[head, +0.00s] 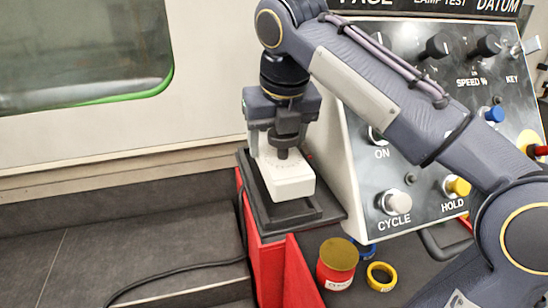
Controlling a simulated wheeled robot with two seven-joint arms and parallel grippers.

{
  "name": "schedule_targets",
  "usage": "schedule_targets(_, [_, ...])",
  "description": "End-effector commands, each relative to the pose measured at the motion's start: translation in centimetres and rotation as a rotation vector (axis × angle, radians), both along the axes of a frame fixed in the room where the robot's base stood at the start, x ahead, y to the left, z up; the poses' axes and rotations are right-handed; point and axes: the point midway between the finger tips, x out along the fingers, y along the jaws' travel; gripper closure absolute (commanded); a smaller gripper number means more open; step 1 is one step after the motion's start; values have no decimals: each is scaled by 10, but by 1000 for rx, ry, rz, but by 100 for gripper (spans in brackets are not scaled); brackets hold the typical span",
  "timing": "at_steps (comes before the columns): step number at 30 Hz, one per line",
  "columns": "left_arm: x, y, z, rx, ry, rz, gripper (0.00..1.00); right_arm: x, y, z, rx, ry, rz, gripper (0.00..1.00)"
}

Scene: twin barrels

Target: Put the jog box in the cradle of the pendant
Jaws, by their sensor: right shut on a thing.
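My right gripper (282,138) points down and is shut on the white jog box (289,186). The jog box is over the dark cradle (315,206), which is a shallow framed tray on a red stand beside the pendant (352,172). The box lies within the cradle's outline in the head view, towards its back. I cannot tell whether its underside touches the cradle floor. The gripper and box hide the back part of the cradle. My left gripper is not in view.
The pendant's sloped panel with knobs and buttons (396,202) rises right behind my right arm. A red can with a yellow lid (337,266) and a yellow ring (381,277) stand in front. A black cable (178,270) runs across the left. The grey surface (110,240) at left is otherwise clear.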

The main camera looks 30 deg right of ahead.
Motion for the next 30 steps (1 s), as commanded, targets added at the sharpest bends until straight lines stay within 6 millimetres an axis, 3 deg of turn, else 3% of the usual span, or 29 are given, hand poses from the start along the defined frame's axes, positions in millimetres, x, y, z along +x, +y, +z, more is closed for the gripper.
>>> schedule_targets(10, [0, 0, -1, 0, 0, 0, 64, 8, 0, -36, 1, -1, 0, 89])
schedule_targets(23, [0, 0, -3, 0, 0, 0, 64, 8, 0, -42, 1, -3, 1, 89])
schedule_targets(24, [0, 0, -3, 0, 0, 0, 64, 8, 0, -44, 1, 1, 0, 36])
schedule_targets(28, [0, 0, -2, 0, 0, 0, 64, 8, 0, -43, 1, 1, 0, 19])
schedule_targets(30, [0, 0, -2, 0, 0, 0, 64, 8, 0, -43, 1, 1, 0, 17])
